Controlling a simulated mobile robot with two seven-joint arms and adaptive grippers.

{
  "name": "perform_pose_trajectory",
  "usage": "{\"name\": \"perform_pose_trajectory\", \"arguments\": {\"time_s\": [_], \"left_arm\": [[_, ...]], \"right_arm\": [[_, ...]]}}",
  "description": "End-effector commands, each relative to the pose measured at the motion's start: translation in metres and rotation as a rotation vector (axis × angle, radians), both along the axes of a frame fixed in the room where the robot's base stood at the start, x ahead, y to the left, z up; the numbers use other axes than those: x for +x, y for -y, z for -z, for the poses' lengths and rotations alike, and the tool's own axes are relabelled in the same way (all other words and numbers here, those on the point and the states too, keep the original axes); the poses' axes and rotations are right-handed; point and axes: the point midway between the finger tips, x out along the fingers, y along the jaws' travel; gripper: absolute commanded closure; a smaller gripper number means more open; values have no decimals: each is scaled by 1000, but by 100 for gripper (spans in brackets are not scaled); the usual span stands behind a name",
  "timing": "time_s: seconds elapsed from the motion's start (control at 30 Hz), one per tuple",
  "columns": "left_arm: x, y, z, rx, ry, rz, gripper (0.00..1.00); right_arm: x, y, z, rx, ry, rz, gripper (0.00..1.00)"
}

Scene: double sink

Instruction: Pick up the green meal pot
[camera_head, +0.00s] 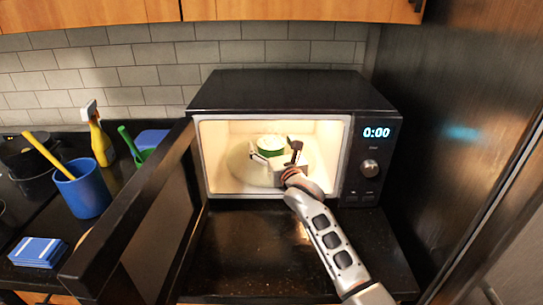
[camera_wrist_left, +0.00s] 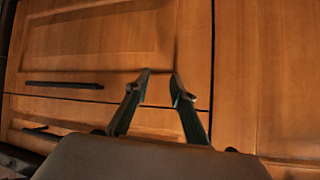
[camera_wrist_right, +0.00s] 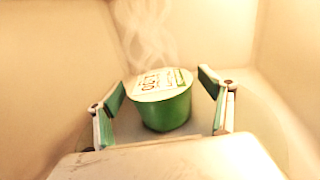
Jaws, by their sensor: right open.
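The green meal pot (camera_head: 271,146) stands upright inside the lit microwave (camera_head: 290,92), on its round plate. It has a pale printed lid, and steam rises above it. My right gripper (camera_head: 277,154) reaches into the microwave and is open in front of the pot. In the right wrist view the green pot (camera_wrist_right: 165,108) shows between the two spread fingers (camera_wrist_right: 164,90), with a gap on each side. My left gripper (camera_wrist_left: 161,76) shows only in its wrist view, empty, with a gap between its fingertips, in front of wooden cabinet fronts.
The microwave door (camera_head: 130,215) stands open on the left. The cavity walls are close around my right gripper. A blue cup (camera_head: 82,192), a yellow spray bottle (camera_head: 101,140) and a blue sponge pack (camera_head: 39,252) are on the left counter. A dark panel (camera_head: 450,120) rises at right.

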Motion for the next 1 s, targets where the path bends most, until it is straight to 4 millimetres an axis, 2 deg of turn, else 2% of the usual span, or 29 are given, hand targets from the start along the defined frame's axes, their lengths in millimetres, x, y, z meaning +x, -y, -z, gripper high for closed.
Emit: {"name": "perform_pose_trajectory", "arguments": {"time_s": [0.27, 0.47, 0.5, 0.83, 1.0], "left_arm": [[-4, -2, 9, 5, -16, -3, 76], [-5, -2, 9, 4, -18, -5, 76], [-5, -2, 9, 4, -17, -5, 76], [-4, -2, 6, 3, -12, -5, 76], [-3, -2, 3, 2, -11, -6, 76]], "right_arm": [[2, -1, -2, 1, 1, 0, 20], [1, -1, -1, 1, 1, 0, 69], [1, -1, -1, 1, 1, 0, 71], [2, 0, -5, 1, 4, 0, 71], [2, 0, -18, 0, 6, -1, 71]]}}
